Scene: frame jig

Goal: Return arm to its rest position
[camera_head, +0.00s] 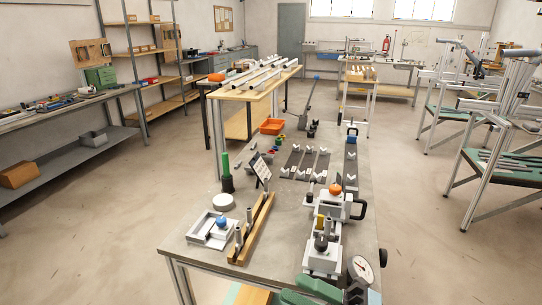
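My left gripper and arm are not in view. The grey work table (205,262) lies ahead. White fixture blocks (322,257) with dark knobs stand near its right front, beside a round dial gauge (361,268).
A wooden rail (250,232), a white tray with a blue knob (210,230) and a green-topped bottle (226,172) stand at the table's left. An orange bin (272,126) is farther back. Metal frame stands (490,140) are at right. The floor at left is clear.

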